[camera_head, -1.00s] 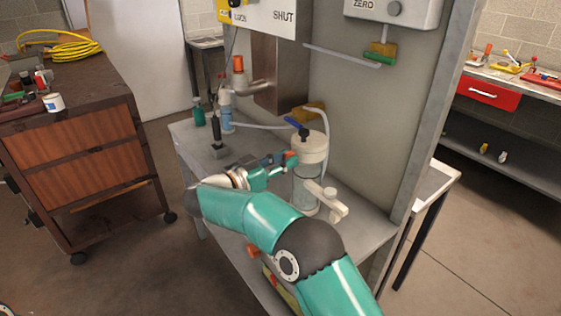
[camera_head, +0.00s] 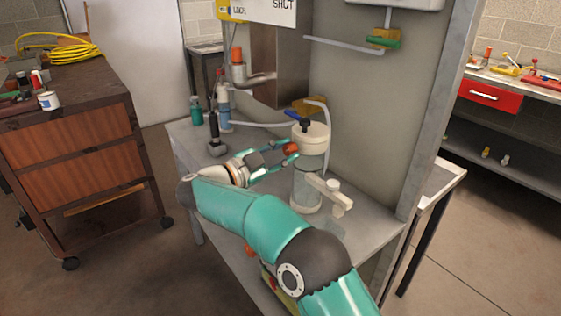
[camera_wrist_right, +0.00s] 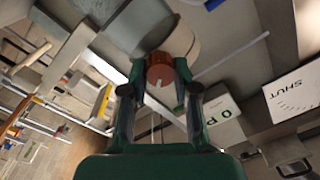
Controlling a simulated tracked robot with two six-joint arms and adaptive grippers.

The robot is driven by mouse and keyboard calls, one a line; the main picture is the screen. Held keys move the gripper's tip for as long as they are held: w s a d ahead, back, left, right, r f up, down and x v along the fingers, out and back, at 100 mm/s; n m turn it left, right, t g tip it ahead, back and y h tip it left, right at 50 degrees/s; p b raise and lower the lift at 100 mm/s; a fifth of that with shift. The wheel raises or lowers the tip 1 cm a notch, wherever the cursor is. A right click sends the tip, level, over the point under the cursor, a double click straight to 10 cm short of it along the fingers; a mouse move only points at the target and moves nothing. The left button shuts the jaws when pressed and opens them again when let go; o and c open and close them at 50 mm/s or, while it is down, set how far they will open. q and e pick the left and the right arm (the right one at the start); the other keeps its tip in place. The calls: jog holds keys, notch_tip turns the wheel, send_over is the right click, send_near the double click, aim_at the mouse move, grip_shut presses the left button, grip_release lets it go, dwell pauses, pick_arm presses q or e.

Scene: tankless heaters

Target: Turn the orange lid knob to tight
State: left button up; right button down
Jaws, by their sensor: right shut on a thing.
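The orange lid knob (camera_head: 291,148) sits at the side of the white lid (camera_head: 312,138) on a clear canister (camera_head: 307,186) that stands on the grey bench. My right gripper (camera_head: 286,150) reaches in from the left of the canister and is shut on the knob. In the right wrist view the knob (camera_wrist_right: 160,70) lies between the two fingertips of my right gripper (camera_wrist_right: 161,74), with a pale mark on its lower edge. I cannot read the knob's setting. My left gripper is not in view.
Bottles (camera_head: 223,108) and a black-handled tool (camera_head: 214,135) stand on the bench behind my gripper. A grey panel rises at the back, and a hose runs to the canister's far side.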

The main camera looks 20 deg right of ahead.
jog(key=m+b, duration=0.1)
jog(key=m, duration=0.1)
jog(key=m+b, duration=0.3)
jog(key=m, duration=0.2)
jog(key=shift+s+d+f+g, duration=0.1)
jog(key=shift+d+f+g, duration=0.1)
jog(key=shift+f+g, duration=0.15)
jog(key=m+b, duration=0.1)
jog(key=m, duration=0.1)
jog(key=shift+f+m+b, duration=0.1)
jog(key=shift+m+b, duration=0.75)
jog(key=shift+m, duration=0.65)
jog(key=c, duration=0.9)
grip_release()
jog(key=shift+o, duration=0.2)
jog(key=shift+r, duration=0.2)
